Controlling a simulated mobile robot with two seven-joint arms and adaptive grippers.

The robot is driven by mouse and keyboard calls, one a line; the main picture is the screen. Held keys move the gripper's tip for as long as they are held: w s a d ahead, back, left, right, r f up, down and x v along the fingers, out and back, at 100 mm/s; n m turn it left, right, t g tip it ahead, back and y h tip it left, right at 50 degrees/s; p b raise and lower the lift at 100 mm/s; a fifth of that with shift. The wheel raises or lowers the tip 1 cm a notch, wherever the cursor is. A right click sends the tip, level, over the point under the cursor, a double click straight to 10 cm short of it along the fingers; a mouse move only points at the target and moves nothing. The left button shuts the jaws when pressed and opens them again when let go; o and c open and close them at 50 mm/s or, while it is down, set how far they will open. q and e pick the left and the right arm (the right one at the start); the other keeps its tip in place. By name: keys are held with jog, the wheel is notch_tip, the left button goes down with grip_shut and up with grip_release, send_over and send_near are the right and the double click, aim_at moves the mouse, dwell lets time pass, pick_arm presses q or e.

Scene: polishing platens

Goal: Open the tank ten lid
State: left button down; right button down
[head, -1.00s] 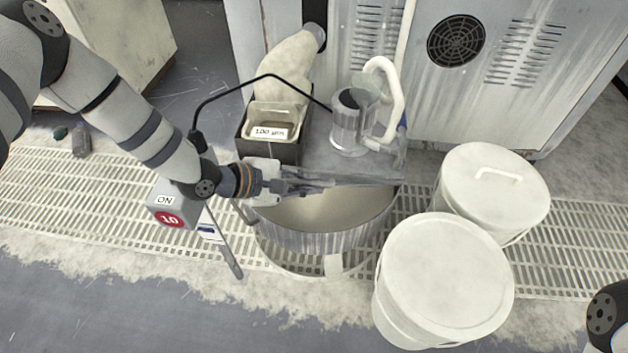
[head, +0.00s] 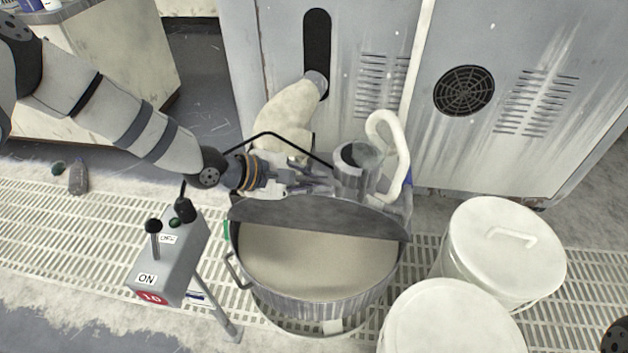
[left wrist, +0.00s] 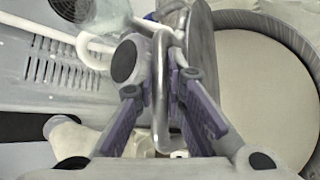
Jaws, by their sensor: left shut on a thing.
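The round metal tank (head: 320,306) stands in the middle of the head view beside a grey control box (head: 158,278) marked 10. Its hinged half-lid (head: 310,216) is tilted up at the back, with its dark underside showing and pale slurry (head: 310,263) below. My left gripper (head: 322,180) is behind the raised lid. In the left wrist view, my left gripper (left wrist: 170,82) is shut on the lid's metal bar handle (left wrist: 162,115); the lid (left wrist: 203,58) shows edge-on and the tank rim (left wrist: 288,32) is at right.
A clear cylinder (head: 352,178) and a white hose (head: 400,150) stand close behind the lid. Two white lidded buckets (head: 505,245) (head: 445,320) stand at the right. A grey cabinet (head: 440,150) backs the tank. Grated floor lies around it.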

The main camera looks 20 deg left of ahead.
pick_arm(q)
jog(key=shift+w+r, duration=0.2)
jog(key=shift+w, duration=0.05)
jog(key=c, duration=1.7)
grip_release()
jog(key=shift+o, duration=0.2)
jog(key=shift+s+a, duration=0.1)
jog(key=shift+s, duration=0.05)
jog(key=v, duration=1.1)
jog(key=shift+s+a, duration=0.2)
jog(key=shift+s, duration=0.1)
jog(key=shift+r, duration=0.15)
